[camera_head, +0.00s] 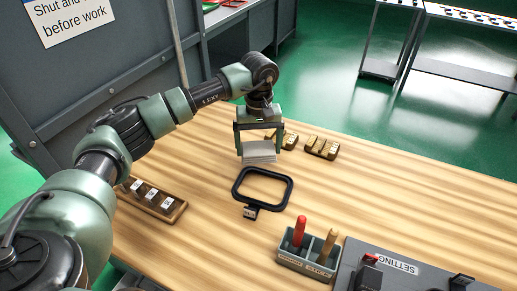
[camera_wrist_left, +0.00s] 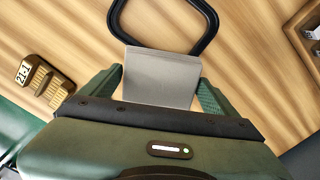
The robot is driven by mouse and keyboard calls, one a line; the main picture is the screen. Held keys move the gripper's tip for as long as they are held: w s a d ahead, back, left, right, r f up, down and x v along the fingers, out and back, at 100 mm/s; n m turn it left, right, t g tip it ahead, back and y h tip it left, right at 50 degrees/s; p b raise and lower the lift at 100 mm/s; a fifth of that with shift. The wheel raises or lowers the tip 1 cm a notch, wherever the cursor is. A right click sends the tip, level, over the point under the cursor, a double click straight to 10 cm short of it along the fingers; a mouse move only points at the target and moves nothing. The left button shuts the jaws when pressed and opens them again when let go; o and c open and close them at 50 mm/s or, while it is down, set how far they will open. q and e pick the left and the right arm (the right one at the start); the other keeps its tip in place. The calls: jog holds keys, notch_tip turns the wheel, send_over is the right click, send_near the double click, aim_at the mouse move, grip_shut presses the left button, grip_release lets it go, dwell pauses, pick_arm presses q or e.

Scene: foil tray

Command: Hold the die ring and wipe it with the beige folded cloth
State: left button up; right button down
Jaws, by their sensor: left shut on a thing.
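The die ring (camera_head: 290,191) is a black rounded rectangular frame with a small labelled tab at its near side. It lies flat on the wooden table. My left gripper (camera_head: 258,147) is shut on the folded cloth (camera_head: 259,156), a pale grey-beige stack hanging below the fingers. The cloth is just beyond the ring's far side in the head view; I cannot tell how high it is above the table. In the left wrist view the cloth (camera_wrist_left: 160,78) sits between both fingers, and part of the ring (camera_wrist_left: 212,25) shows past it. My right gripper is not in view.
A wooden block with white labels (camera_head: 152,199) lies left of the ring. Smaller wooden blocks (camera_head: 321,148) lie behind. A grey bin (camera_head: 306,266) with red and tan handles and a grey SETTING station (camera_head: 400,272) stand near right. The table's right side is clear.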

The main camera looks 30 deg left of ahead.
pick_arm(q)
jog(key=shift+r, duration=0.15)
jog(key=shift+r+p, duration=0.85)
jog(key=shift+r, duration=0.6)
jog(key=shift+f, duration=0.1)
